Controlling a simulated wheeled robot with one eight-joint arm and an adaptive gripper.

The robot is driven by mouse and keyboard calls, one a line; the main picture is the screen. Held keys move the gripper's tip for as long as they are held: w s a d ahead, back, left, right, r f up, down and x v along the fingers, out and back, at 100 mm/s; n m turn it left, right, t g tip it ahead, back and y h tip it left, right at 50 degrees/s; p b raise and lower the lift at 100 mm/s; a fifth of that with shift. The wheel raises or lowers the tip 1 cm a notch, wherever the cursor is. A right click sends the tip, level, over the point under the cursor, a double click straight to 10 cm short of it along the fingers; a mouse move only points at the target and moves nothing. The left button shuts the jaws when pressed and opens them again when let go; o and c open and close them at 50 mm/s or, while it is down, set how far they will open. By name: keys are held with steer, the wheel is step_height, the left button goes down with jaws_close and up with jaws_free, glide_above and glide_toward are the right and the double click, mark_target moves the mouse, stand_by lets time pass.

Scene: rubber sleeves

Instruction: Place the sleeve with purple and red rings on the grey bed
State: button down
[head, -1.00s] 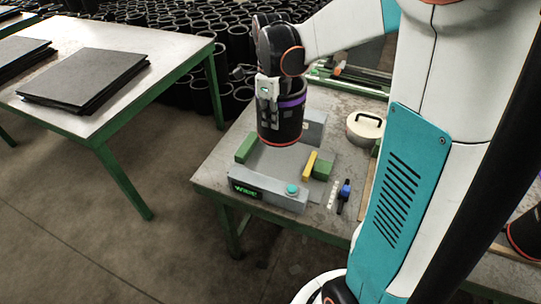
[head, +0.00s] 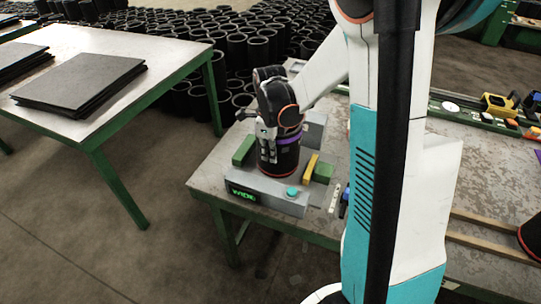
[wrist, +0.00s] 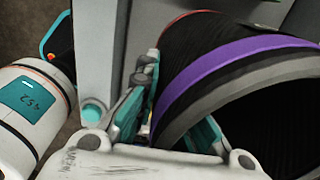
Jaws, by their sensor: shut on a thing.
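The black sleeve with a purple and a red ring (head: 279,158) stands about upright at the grey bed (head: 252,169), between the green block and the yellow strip. Its lower end is low over the bed; I cannot tell if it touches. My gripper (head: 268,146) is shut on the sleeve's upper wall. In the wrist view the sleeve (wrist: 195,45) shows its purple band and open end, with my gripper (wrist: 165,118) pinching the rim, one finger seemingly inside.
A green block (head: 243,150) stands left of the sleeve; a yellow strip (head: 310,168) and another green block (head: 323,173) stand right. The front housing has a lit display (head: 243,193) and teal button (head: 292,193). Another sleeve (head: 532,237) sits at the right edge.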

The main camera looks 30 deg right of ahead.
steer(key=shift+f, duration=0.2)
steer(key=c, duration=1.7)
jaws_free()
step_height(320, 180, up, 12)
steer(key=p, duration=0.4)
steer(key=shift+s+r, duration=0.1)
